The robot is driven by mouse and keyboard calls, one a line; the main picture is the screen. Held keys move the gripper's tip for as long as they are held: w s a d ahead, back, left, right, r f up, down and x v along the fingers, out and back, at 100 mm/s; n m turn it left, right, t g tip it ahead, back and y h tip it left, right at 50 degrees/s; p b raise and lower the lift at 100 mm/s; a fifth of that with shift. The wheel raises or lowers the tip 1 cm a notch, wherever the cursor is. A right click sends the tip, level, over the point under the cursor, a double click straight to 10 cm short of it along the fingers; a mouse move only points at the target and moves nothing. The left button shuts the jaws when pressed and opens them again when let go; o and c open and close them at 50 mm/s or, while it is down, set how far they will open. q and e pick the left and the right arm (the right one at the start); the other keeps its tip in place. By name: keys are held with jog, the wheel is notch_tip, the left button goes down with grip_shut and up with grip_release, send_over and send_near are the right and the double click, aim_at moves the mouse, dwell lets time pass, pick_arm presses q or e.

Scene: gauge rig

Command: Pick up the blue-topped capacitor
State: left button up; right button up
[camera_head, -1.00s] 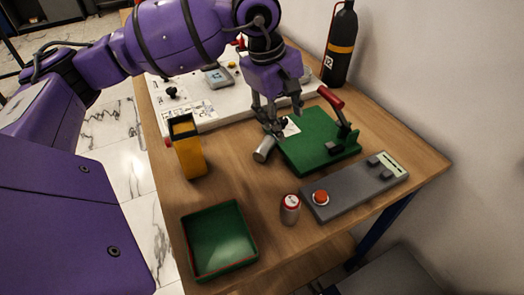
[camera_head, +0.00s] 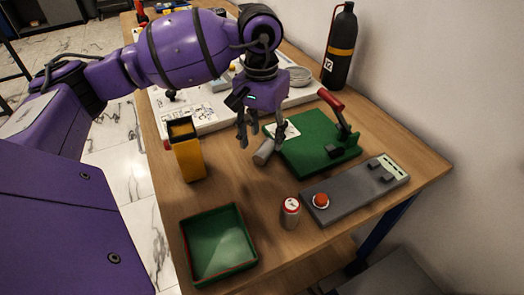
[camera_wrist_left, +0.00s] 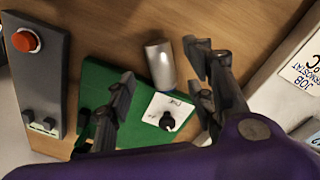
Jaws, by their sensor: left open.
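A can with a red and white top (camera_head: 290,212) stands upright nearer the front. My left gripper (camera_head: 262,141) is open above the silver cylinder, pointing down. In the left wrist view its fingers (camera_wrist_left: 159,68) appear on either side of the cylinder, with nothing held. My right gripper is not in view.
A red-handled clamp (camera_head: 332,102) sits on the green board. A grey box with a red button (camera_head: 350,190) lies right of the can. A yellow bin (camera_head: 188,158) and green tray (camera_head: 183,243) stand left. A black bottle (camera_head: 341,50) stands behind.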

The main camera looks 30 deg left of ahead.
aim_at(263, 148)
pick_arm(q)
notch_tip(263, 148, down, 4)
jog(key=shift+f, duration=0.15)
grip_shut()
dwell(0.3)
